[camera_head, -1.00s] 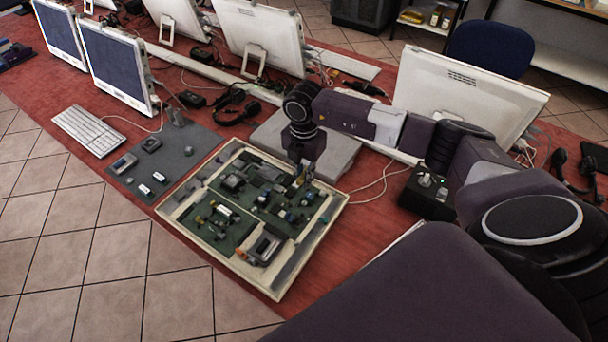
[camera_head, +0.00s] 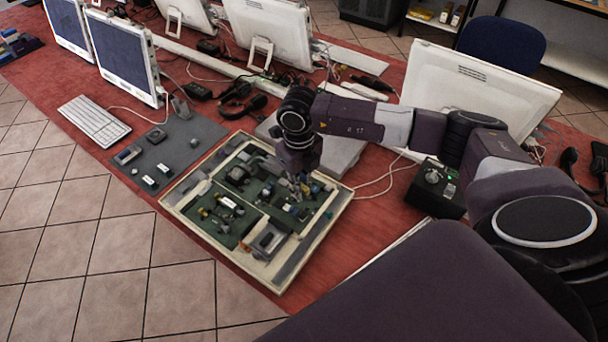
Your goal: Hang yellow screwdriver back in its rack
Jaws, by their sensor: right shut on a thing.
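My right gripper (camera_head: 302,188) points down over the right part of a shallow cream-rimmed tray (camera_head: 190,235). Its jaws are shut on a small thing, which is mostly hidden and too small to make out. I cannot tell whether the gripper or what it holds touches the tray's contents. Green panels with several small parts fill the tray. I cannot pick out the yellow screwdriver or its rack for certain. My left gripper is not in view.
A grey mat (camera_head: 205,133) with small parts lies left of the tray, by a white keyboard (camera_head: 93,120). A flat grey box (camera_head: 345,150) lies behind the wrist. A black box (camera_head: 437,190) with a knob stands right. Cables and monitors (camera_head: 470,95) crowd the back.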

